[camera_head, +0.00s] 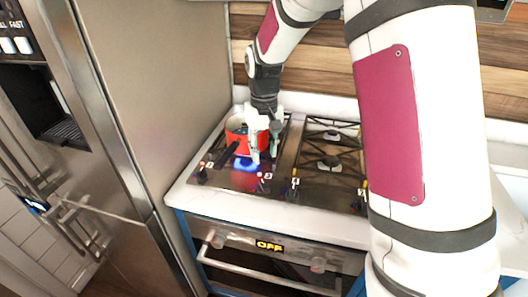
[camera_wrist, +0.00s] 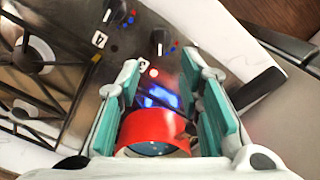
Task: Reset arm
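My arm reaches down from the top right in the head view. My gripper (camera_head: 264,150) is at the stove's left front burner, beside the red pot (camera_head: 236,128). In the wrist view, the two teal-padded fingers of my gripper (camera_wrist: 160,72) stand apart with nothing clamped between them. The red pot (camera_wrist: 155,127) shows low between the fingers; whether they touch it I cannot tell. A blue flame (camera_head: 244,163) burns at the pot's front edge. Part of the pot is hidden behind my gripper in the head view.
The stovetop (camera_head: 285,182) has several knobs along its front and bare black grates (camera_head: 330,150) at right. A red light (camera_wrist: 154,73) shows near a knob (camera_wrist: 160,40). The oven display (camera_head: 270,246) reads OFF. A steel fridge (camera_head: 150,110) stands close at left.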

